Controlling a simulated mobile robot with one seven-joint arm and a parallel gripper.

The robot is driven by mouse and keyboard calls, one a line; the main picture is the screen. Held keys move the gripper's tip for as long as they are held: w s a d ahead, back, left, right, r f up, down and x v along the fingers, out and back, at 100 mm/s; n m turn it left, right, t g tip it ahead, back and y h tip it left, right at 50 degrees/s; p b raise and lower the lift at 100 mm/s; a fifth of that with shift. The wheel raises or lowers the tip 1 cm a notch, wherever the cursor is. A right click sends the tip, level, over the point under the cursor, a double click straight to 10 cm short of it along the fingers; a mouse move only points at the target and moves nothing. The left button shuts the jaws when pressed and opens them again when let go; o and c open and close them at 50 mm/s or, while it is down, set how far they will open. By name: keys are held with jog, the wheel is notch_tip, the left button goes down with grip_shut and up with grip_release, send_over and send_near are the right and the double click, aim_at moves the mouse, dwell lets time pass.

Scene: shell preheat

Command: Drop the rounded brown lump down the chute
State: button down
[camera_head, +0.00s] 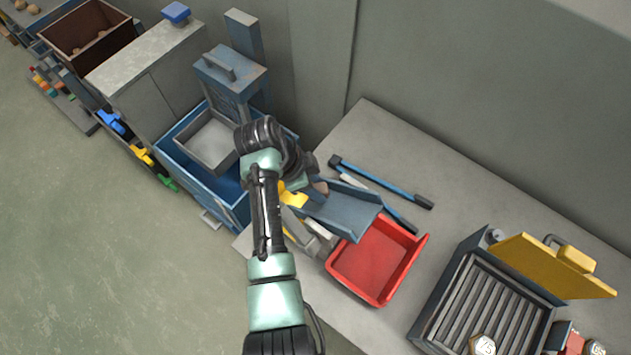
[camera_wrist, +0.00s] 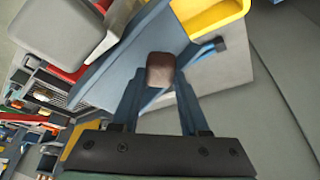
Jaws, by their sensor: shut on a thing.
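The rounded brown lump (camera_wrist: 161,70) is between the fingertips of my gripper (camera_wrist: 159,84) in the wrist view. My gripper is shut on it. In the head view, a small part of the lump (camera_head: 321,187) shows at the end of my gripper (camera_head: 314,186), near the upper end of the blue-grey chute (camera_head: 345,210). The chute slopes down toward a red tray (camera_head: 372,262). In the wrist view, the blue-grey chute surface (camera_wrist: 118,62) lies beside and behind the lump. I cannot tell whether the lump touches it.
Blue and grey bars (camera_head: 385,183) lie behind the chute on the grey bench. A grill (camera_head: 490,300) with a raised yellow lid (camera_head: 545,265) stands at right. A blue bin (camera_head: 235,200) holding a grey tray (camera_head: 208,142) is at left. A yellow part (camera_head: 293,196) sits beside my gripper.

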jog(key=shift+w+f, duration=0.15)
jog(key=shift+f, duration=0.45)
jog(key=shift+c, duration=1.7)
grip_release()
jog(key=shift+r, duration=0.15)
jog(key=v, duration=1.3)
jog(key=shift+b, duration=0.3)
